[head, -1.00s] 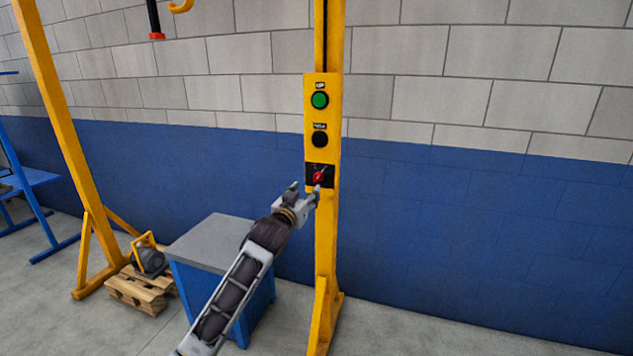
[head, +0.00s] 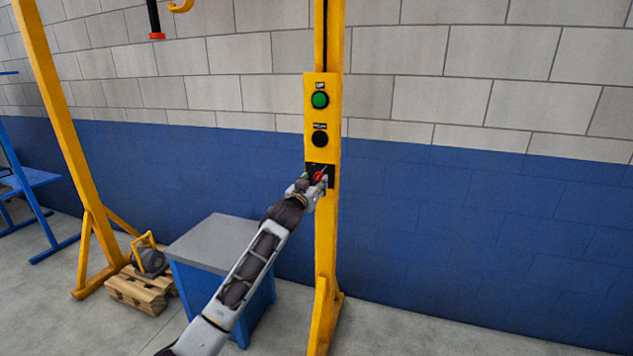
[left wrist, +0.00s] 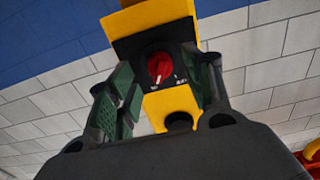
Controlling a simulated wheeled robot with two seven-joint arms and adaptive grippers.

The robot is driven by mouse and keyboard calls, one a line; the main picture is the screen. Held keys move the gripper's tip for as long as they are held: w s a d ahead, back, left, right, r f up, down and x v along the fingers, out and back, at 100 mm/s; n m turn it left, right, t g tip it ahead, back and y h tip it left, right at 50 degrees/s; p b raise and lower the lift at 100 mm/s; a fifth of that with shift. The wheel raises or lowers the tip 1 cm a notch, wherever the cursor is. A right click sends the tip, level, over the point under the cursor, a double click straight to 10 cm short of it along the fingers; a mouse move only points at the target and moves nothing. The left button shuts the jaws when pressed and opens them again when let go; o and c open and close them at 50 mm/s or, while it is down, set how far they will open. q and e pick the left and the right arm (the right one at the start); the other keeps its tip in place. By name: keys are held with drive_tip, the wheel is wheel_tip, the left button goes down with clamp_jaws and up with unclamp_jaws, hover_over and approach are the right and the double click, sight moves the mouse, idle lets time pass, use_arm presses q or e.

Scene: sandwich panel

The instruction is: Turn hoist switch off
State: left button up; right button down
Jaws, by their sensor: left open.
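The hoist switch is a red rotary knob (head: 319,177) on a black plate at the bottom of the yellow control panel (head: 312,112). The knob also shows in the left wrist view (left wrist: 160,67), with small white marks beside it on the plate. My left gripper (head: 314,187) is at the switch, partly covering the plate in the head view. In the left wrist view its fingers (left wrist: 160,88) are open, one on each side of the knob. I cannot tell whether they touch it. My right gripper is not in view.
Above the switch are a green button (head: 320,100) and a black button (head: 320,139). The panel is on a yellow post (head: 325,245). A blue cabinet with a grey top (head: 215,240) stands below my arm.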

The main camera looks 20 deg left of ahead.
use_arm(q)
drive_tip(key=shift+w, duration=1.4)
drive_tip(key=c, duration=1)
